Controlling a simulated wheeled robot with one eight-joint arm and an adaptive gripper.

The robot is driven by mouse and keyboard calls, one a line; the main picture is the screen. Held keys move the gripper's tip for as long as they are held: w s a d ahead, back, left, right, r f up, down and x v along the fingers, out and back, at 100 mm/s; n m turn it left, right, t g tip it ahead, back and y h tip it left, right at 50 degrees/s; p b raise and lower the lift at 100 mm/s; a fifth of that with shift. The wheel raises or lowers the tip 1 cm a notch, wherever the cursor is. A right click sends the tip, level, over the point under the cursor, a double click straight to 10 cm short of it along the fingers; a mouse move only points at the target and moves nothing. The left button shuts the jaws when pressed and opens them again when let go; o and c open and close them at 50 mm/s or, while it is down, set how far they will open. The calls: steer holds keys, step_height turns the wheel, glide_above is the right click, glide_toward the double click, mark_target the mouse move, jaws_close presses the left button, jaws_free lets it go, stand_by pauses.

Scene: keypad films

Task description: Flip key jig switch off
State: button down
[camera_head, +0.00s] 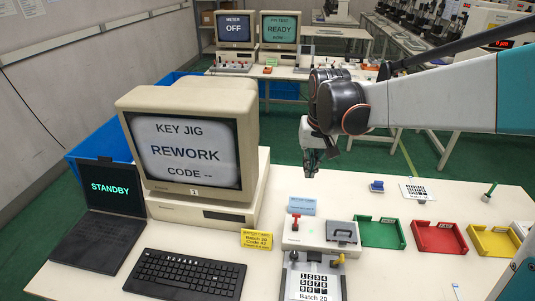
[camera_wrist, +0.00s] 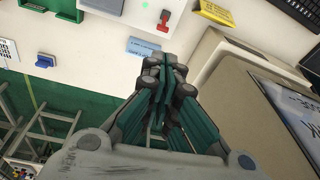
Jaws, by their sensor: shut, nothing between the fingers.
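The key jig (camera_head: 318,236) is a pale box on the front table. Its switch with a red lever (camera_head: 295,222) stands on the jig's left part; the lever also shows at the top of the wrist view (camera_wrist: 164,20). I cannot tell the lever's position for certain. A keypad film labelled Batch 20 (camera_head: 314,283) lies at the jig's front. The beige monitor (camera_head: 190,150) reads KEY JIG, REWORK, CODE --. My gripper (camera_head: 311,172) is shut and empty, pointing down in the air above and behind the jig, apart from the switch. Its closed fingers show in the wrist view (camera_wrist: 167,62).
A blue label card (camera_head: 302,206) lies behind the jig, a yellow card (camera_head: 257,239) to its left. Green (camera_head: 380,246), red (camera_head: 438,250) and yellow (camera_head: 496,254) trays stand to the right. A laptop (camera_head: 110,187) and keyboard (camera_head: 188,273) are left. The table behind the trays is mostly clear.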

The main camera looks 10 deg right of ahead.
mark_target(296, 220)
steer(key=w+d+f+m+g+p, duration=0.1)
steer(key=w+f+g, duration=0.3)
steer(key=w+f, duration=0.8)
step_height(296, 220, down, 4)
steer(key=shift+d+r+m+p, duration=0.25)
steer(key=shift+d+p, duration=0.2)
steer(key=shift+p, duration=0.35)
steer(key=shift+f, duration=0.1)
steer(key=f+b, duration=0.1)
steer(key=f, duration=0.2)
steer(key=s+f+b, duration=0.1)
steer(key=f, duration=0.2)
steer(key=f+b, duration=0.1)
steer(key=f, duration=0.2)
steer(key=shift+s+a+f, duration=0.1)
steer(key=shift+s+a, duration=0.2)
steer(key=shift+s, duration=0.05)
steer(key=shift+s+a+r+b, duration=0.2)
steer(key=shift+s+b, duration=0.05)
steer(key=shift+s, duration=0.35)
steer(key=shift+s+a+r+b, duration=0.15)
steer(key=shift+s+r+b, duration=0.1)
steer(key=shift+s, duration=0.3)
steer(key=shift+s+a+r, duration=0.2)
steer(key=shift+s+r, duration=0.15)
steer(key=shift+s, duration=0.25)
